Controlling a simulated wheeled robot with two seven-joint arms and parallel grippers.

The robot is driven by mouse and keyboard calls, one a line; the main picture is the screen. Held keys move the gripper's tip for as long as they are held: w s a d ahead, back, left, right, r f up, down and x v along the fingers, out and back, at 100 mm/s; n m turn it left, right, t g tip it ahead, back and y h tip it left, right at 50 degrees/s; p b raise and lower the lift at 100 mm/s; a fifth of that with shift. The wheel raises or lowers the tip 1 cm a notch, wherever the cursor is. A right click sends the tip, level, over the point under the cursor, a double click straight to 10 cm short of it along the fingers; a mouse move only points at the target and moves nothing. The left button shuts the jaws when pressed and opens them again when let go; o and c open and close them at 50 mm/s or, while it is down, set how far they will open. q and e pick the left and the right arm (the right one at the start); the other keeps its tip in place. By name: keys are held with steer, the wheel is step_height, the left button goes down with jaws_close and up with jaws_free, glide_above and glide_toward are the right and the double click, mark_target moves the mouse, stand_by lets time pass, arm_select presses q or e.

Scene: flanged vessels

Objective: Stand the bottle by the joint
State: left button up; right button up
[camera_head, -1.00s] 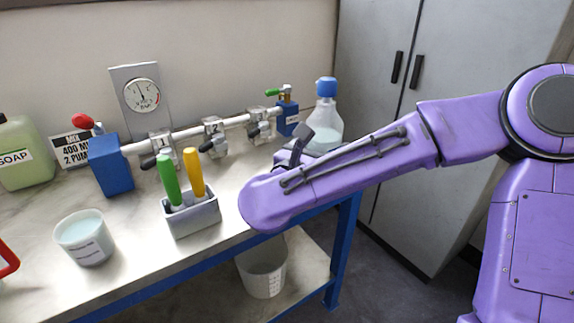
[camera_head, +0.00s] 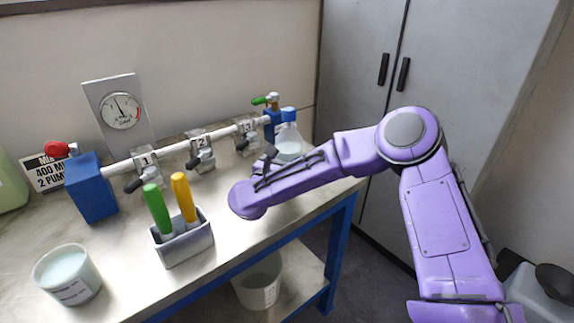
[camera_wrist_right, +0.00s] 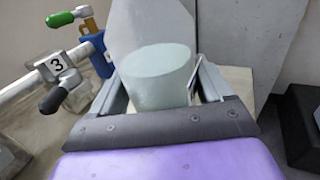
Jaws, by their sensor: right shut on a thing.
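The bottle (camera_head: 288,146) is clear with pale liquid and a blue cap (camera_head: 288,114). It is upright at the bench's far right end, just right of the pipe's blue end block (camera_head: 270,126). My right gripper (camera_head: 268,155) is shut on it, partly hidden behind my forearm. In the right wrist view the bottle (camera_wrist_right: 158,80) sits between the two fingers (camera_wrist_right: 160,95). I cannot tell whether its base touches the bench. Clamped joints 1 (camera_head: 148,165), 2 (camera_head: 201,150) and 3 (camera_head: 246,135) line the pipe. Joint 3 is left of the bottle in the wrist view (camera_wrist_right: 58,75). My left gripper is not in view.
A grey holder (camera_head: 184,244) with green and yellow-handled tools and a white cup (camera_head: 68,275) stand on the bench front. A gauge (camera_head: 120,110) is behind the pipe. A grey cabinet (camera_head: 450,70) is right. A bucket (camera_head: 258,285) is on the lower shelf.

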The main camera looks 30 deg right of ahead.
steer(key=f, duration=0.3)
steer(key=shift+w+d+f, duration=0.1)
steer(key=shift+w+f, duration=0.2)
steer(key=shift+f, duration=0.15)
steer(key=o, duration=1.3)
steer(key=shift+f, duration=0.1)
steer(key=shift+r+p, duration=0.35)
steer(key=b+v, duration=0.2)
steer(key=v, duration=0.9)
steer(key=shift+f+b, duration=0.2)
steer(key=shift+b, duration=0.2)
steer(key=shift+s+a, duration=0.35)
steer(key=shift+a, duration=0.15)
